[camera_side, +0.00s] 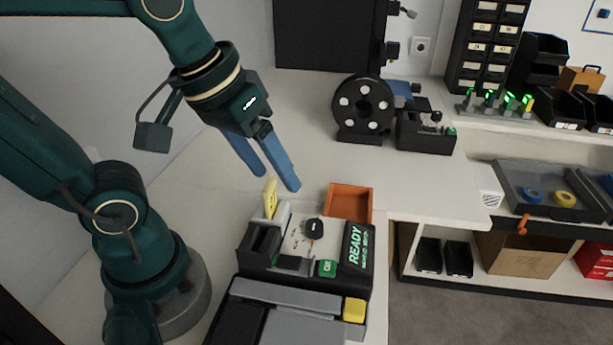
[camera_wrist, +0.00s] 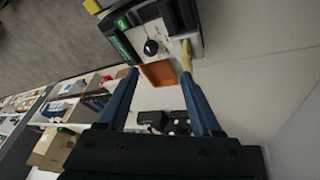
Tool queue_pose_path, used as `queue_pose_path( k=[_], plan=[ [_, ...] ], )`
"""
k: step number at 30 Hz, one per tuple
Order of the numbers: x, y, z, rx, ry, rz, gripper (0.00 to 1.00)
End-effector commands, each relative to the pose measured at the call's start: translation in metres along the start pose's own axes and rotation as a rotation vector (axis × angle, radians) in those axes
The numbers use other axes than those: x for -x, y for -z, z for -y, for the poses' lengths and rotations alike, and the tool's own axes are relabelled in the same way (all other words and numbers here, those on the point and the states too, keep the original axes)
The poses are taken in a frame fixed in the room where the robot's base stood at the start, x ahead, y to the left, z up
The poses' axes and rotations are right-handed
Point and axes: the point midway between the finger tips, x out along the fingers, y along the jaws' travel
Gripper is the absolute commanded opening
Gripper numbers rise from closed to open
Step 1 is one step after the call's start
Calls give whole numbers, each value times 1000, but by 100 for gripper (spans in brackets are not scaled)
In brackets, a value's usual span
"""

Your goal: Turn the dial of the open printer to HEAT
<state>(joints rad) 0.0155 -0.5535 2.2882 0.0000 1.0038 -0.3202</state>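The printer (camera_side: 355,250) stands on the near part of the bench in the side view, its inner parts exposed. Its black round dial (camera_side: 314,229) sits on a white panel with small markings too small to read. A lit display beside it reads READY, and a green OK button (camera_side: 327,268) is in front. In the wrist view the dial (camera_wrist: 151,47) shows at the top, beyond the fingers. My gripper (camera_side: 277,180) is open and empty, above and behind the printer, apart from the dial. Its blue fingers also show in the wrist view (camera_wrist: 160,73).
A yellow upright piece (camera_side: 270,198) and an orange tray (camera_side: 348,203) are at the printer's back edge, near my fingers. A black reel (camera_side: 363,105) and a second black machine (camera_side: 425,132) stand further back. The bench between is clear.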

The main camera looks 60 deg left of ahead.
Motion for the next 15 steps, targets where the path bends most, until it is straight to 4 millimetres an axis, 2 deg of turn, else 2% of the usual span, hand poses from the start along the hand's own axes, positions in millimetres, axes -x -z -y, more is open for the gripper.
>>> queue_pose_path(
  k=[8,15],
  plan=[
    [-28,27,-18,198,79,196,66],
    [-62,31,-28,230,147,323,66]
  ],
)
